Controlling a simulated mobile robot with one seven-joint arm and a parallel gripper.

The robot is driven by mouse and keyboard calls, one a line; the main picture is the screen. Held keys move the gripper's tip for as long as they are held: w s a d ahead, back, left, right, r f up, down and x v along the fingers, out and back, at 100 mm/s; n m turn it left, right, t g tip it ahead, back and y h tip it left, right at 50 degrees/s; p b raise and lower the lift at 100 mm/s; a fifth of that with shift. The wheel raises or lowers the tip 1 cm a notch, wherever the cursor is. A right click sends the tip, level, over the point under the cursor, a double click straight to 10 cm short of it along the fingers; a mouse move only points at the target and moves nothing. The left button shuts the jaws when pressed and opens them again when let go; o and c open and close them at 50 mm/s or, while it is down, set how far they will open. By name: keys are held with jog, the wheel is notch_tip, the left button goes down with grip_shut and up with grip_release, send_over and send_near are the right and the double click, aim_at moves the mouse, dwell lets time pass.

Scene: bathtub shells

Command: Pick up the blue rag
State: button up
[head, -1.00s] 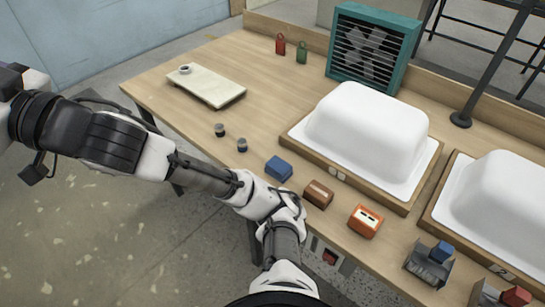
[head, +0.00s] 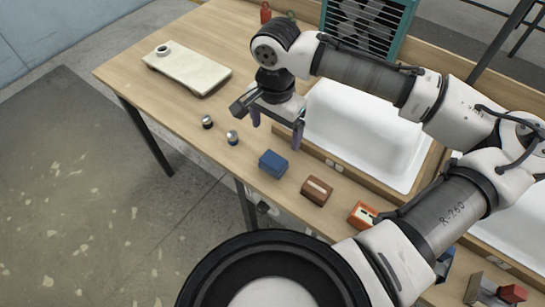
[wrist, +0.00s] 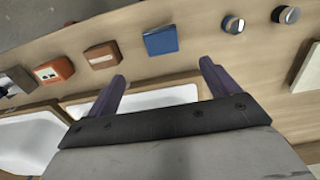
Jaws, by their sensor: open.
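The blue rag (head: 273,164) is a small folded block near the front edge of the wooden table, between a small dark-topped cylinder and a brown block. It also shows in the wrist view (wrist: 161,40), ahead of the fingers and roughly centred between them. My gripper (head: 276,130) is open and empty, with its purple fingers pointing down above the table. In the head view it appears just behind the rag, near the left end of the white tub shell. In the wrist view the fingertips (wrist: 162,74) are apart from the rag, and nothing lies between them.
A brown block (head: 317,190) and an orange box (head: 362,214) stand right of the rag. Two small cylinders (head: 232,138) stand left. The white tub shell (head: 350,135) is behind, on a wooden base. A pale board (head: 190,68) lies far left.

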send_over(273, 160)
notch_tip(273, 160, down, 8)
jog(key=shift+d+r+p, duration=0.15)
jog(key=shift+r+p, duration=0.1)
jog(key=shift+p, duration=0.15)
jog(key=shift+f+p, duration=0.8)
jog(key=shift+f, duration=1.8)
jog(key=shift+c, duration=0.2)
jog(key=c, duration=1)
jog(key=shift+r, duration=0.15)
notch_tip(273, 160, up, 20)
jog(key=shift+f+b, duration=0.1)
jog(key=shift+b, duration=1.15)
